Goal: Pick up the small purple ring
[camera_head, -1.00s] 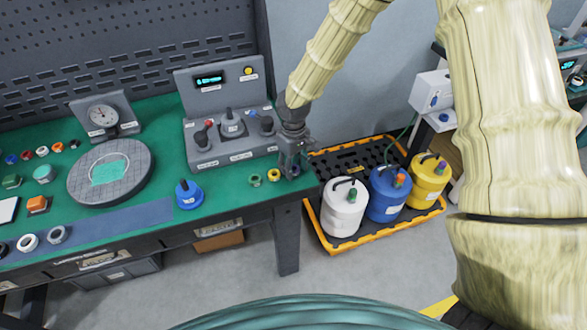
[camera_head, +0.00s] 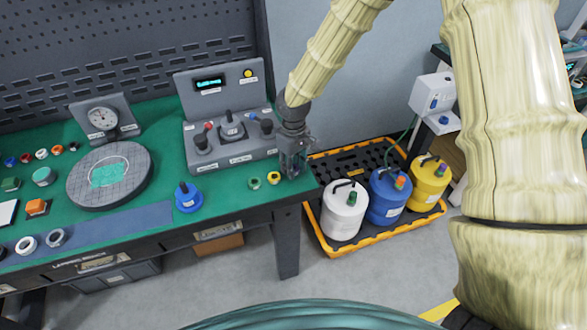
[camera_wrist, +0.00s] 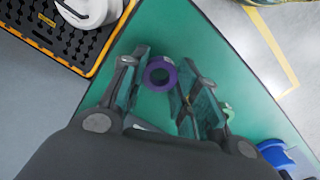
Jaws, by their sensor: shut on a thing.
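The small purple ring (camera_wrist: 160,73) is between the fingertips of my gripper (camera_wrist: 165,82) in the wrist view. My gripper is shut on it, and the ring's round hole faces the camera. The green mat of the bench (camera_wrist: 215,60) is just behind it, but I cannot tell if the ring touches the mat. In the head view my gripper (camera_head: 294,168) points down at the bench's right front corner, and its fingers mostly hide the ring.
A yellow ring (camera_head: 273,178) and a green ring (camera_head: 255,183) lie just left of my gripper. A control box (camera_head: 228,138) stands behind, and a blue part (camera_head: 188,197) is further left. White (camera_head: 345,210), blue and yellow canisters stand in a floor tray beyond the bench edge.

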